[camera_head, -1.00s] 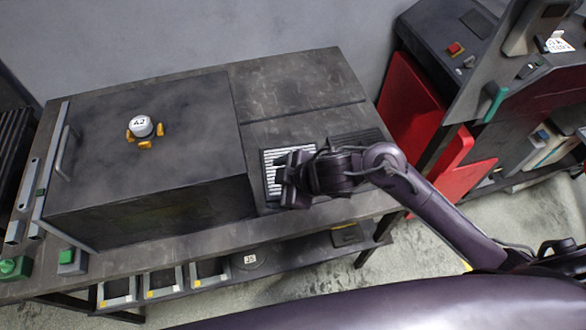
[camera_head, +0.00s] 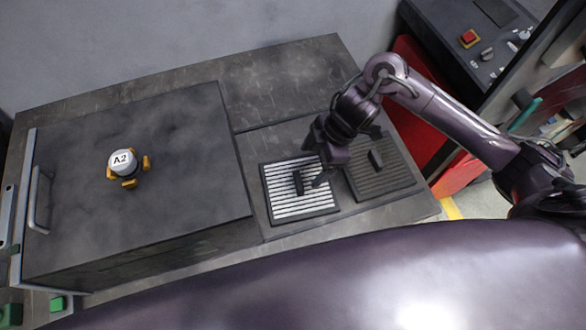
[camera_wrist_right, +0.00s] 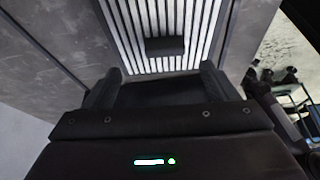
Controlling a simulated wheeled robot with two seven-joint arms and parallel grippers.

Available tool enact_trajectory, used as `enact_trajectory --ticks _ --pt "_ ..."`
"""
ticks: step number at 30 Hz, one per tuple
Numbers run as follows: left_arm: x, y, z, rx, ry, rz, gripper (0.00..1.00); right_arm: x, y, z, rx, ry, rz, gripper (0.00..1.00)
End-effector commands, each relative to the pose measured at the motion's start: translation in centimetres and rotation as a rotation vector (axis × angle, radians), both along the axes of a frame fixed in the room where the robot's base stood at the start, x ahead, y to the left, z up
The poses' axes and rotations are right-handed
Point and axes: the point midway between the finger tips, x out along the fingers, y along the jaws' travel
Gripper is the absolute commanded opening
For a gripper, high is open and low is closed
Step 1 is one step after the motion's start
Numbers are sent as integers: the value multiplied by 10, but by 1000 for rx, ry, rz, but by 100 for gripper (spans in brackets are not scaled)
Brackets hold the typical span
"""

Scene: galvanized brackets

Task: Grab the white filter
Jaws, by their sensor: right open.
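The white filter (camera_head: 285,203) is a flat panel with white and dark stripes in a dark frame, lying on the bench in the head view. A dark block-like handle (camera_head: 298,183) stands up near its middle. My right gripper (camera_head: 314,164) is over the filter's upper right part, open and empty. In the right wrist view the white filter (camera_wrist_right: 190,18) lies beyond the open fingers (camera_wrist_right: 154,80). Its handle lies just past the fingertips, roughly midway between them, with no clear contact. My left gripper is not in view.
A dark filter (camera_head: 378,180) with a similar handle lies right beside the white one. A large dark box (camera_head: 190,130) with a side handle stands to the left, carrying a white cap marked A2 (camera_head: 122,161) with yellow parts. A red panel (camera_head: 455,150) is at the right.

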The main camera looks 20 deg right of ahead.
Motion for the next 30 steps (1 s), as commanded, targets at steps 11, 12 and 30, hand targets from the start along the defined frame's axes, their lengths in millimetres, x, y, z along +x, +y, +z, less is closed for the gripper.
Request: enact_trajectory --ticks 11,12,30 --pt "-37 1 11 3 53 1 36 -2 18 -36 0 7 0 80" --pt "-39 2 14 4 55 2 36 -2 21 -42 1 6 -1 80" --pt "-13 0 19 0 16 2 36 -1 31 -70 -2 -1 2 63"
